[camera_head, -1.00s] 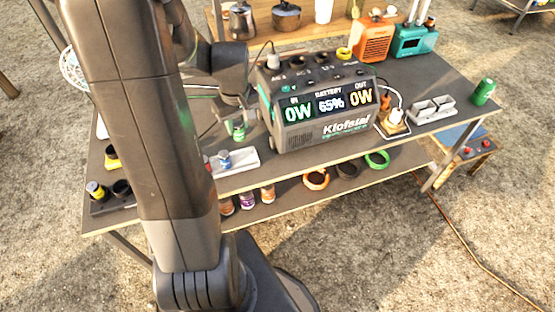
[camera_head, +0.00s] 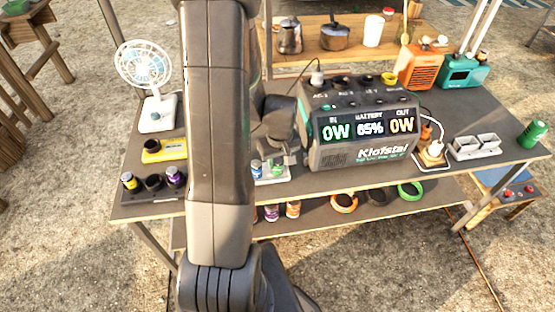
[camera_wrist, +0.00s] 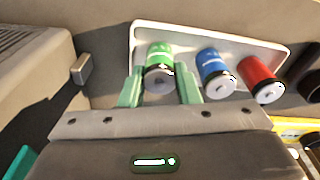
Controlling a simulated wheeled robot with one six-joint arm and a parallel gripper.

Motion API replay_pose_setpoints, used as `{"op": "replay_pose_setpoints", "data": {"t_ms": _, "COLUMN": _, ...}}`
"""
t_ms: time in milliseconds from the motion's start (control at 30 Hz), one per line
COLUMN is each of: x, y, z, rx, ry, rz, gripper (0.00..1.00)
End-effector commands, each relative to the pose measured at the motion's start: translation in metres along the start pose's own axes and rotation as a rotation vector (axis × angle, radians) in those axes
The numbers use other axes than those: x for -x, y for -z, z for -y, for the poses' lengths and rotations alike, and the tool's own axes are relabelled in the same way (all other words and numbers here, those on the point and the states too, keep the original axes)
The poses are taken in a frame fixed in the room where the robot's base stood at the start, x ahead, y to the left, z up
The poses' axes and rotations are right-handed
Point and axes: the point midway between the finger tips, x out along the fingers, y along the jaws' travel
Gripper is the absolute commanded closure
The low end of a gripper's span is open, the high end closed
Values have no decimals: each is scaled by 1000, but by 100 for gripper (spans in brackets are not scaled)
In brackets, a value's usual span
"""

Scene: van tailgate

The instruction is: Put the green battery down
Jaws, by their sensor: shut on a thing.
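My gripper (camera_wrist: 160,88) is shut on the green battery (camera_wrist: 160,64), one finger on each side of it. In the wrist view the battery is over the left end of the white tray (camera_wrist: 140,32). A blue battery (camera_wrist: 214,72) and a red battery (camera_wrist: 259,79) stand in a row to its right in the tray. I cannot tell whether the green battery touches the tray floor. In the head view my gripper (camera_head: 277,158) is at the tray (camera_head: 266,181), just left of the power station (camera_head: 360,155); my arm hides the tray's left part.
A yellow device (camera_head: 165,150), a black holder (camera_head: 150,195) with cylinders and a fan (camera_head: 145,75) are on the left of the table. A grey two-slot holder (camera_head: 474,147) and a green can (camera_head: 532,134) are at the right. The lower shelf holds rings and batteries.

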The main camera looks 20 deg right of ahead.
Motion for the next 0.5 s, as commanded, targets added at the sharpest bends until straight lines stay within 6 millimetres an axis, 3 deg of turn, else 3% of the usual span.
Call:
{"op": "replay_pose_setpoints", "data": {"t_ms": 333, "x": -5, "y": 0, "z": 0, "rx": 0, "ry": -1, "rz": -1, "gripper": 100}}
{"op": "replay_pose_setpoints", "data": {"t_ms": 367, "x": -3, "y": 0, "z": 0, "rx": 0, "ry": 0, "rz": -1, "gripper": 65}}
{"op": "replay_pose_setpoints", "data": {"t_ms": 433, "x": -2, "y": 0, "z": 0, "rx": 0, "ry": 0, "rz": -1, "gripper": 51}}
{"op": "replay_pose_setpoints", "data": {"t_ms": 500, "x": -2, "y": 0, "z": 0, "rx": 0, "ry": 0, "rz": -1, "gripper": 49}}
